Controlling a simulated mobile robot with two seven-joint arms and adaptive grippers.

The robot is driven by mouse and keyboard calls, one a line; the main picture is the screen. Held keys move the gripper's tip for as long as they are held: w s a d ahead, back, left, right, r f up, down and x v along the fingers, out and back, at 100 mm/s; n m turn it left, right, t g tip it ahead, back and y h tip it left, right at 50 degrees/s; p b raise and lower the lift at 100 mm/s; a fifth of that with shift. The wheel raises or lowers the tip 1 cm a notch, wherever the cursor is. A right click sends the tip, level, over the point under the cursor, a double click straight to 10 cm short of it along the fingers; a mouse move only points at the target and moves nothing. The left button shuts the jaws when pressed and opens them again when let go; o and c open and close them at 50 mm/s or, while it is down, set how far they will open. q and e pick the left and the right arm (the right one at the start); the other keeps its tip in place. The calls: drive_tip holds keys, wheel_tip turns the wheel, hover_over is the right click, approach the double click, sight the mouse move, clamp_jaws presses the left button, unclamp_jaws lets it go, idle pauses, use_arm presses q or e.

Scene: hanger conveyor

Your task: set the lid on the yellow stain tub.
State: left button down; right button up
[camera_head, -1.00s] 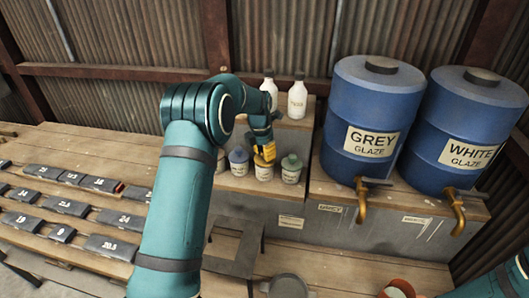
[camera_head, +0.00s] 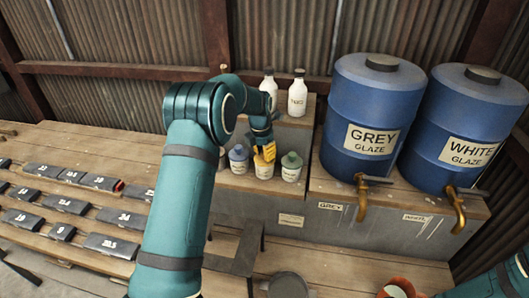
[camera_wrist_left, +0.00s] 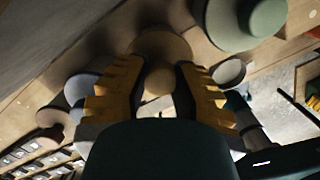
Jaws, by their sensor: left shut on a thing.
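My left gripper (camera_head: 265,152) is directly over the yellow stain tub (camera_head: 264,171), a small pale tub in the middle of a row of three. In the left wrist view my left gripper (camera_wrist_left: 158,88) is shut on the knob of a round tan-yellow lid (camera_wrist_left: 152,46). The knob sits between the two yellow fingers. The fingers hide most of the lid in the head view, and I cannot tell whether it touches the tub's rim. My right gripper is out of view; only part of that arm shows at the lower right.
A blue-lidded tub (camera_head: 239,158) stands close on the left and a green-lidded tub (camera_head: 291,166) close on the right. Two white bottles (camera_head: 297,96) stand behind on a raised block. Large blue grey-glaze (camera_head: 372,115) and white-glaze (camera_head: 470,130) barrels stand at right.

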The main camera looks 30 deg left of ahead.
sight(261, 159)
use_arm(q)
drive_tip(key=shift+p, duration=0.35)
idle(0.4)
idle(0.5)
drive_tip(key=c, duration=1.1)
unclamp_jaws()
drive_tip(key=shift+c, duration=0.2)
drive_tip(key=o, duration=0.7)
drive_tip(key=shift+r, duration=0.1)
drive_tip(key=r, duration=0.4)
drive_tip(key=s+r, duration=0.1)
drive_tip(key=r, duration=0.6)
drive_tip(key=shift+s+a+r, duration=0.15)
drive_tip(key=shift+a+r, duration=0.2)
drive_tip(key=shift+a, duration=0.05)
